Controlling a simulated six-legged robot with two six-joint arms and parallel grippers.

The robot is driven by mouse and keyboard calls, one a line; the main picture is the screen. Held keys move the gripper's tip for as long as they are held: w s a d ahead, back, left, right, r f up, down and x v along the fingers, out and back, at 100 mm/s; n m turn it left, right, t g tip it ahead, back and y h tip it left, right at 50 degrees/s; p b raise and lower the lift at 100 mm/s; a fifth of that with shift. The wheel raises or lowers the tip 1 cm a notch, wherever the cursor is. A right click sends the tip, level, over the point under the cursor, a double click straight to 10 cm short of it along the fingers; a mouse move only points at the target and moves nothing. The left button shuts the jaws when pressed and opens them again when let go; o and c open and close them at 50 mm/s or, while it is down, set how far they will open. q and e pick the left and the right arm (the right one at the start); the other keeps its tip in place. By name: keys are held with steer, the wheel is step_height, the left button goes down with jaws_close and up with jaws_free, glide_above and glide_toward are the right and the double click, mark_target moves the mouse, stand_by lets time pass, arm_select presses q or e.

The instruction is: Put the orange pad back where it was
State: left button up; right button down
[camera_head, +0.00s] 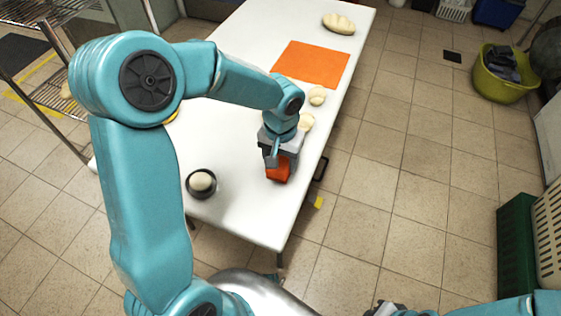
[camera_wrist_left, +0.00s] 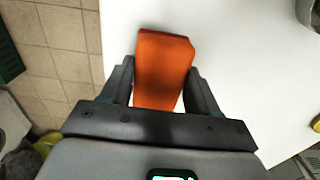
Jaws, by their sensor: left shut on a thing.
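The orange pad (camera_head: 278,173) is a small, thick orange block near the right edge of the white table. It also shows in the left wrist view (camera_wrist_left: 163,62). My left gripper (camera_head: 276,161) points down and is shut on it, with a finger on each side (camera_wrist_left: 160,75). Whether the pad touches the table is unclear. A larger flat orange mat (camera_head: 311,64) lies bare towards the far end of the table. My right gripper (camera_head: 385,309) shows only in part at the bottom edge, and its jaws cannot be made out.
On the white table (camera_head: 240,215) stand a dark bowl (camera_head: 190,192) with a pale round thing inside, two pale buns (camera_head: 317,96) (camera_head: 307,121) near the right edge, and a loaf (camera_head: 338,23) at the far end. The table's near part is mostly clear.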

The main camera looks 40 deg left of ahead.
mark_target(281, 160)
arm_select(q)
steer(key=shift+f, duration=0.65)
steer(key=shift+c, duration=0.4)
steer(key=o, duration=1.2)
steer(key=shift+f, duration=0.1)
steer(key=shift+c, duration=0.2)
step_height(281, 160, up, 12)
steer(key=p, duration=0.1)
steer(key=shift+p, duration=0.35)
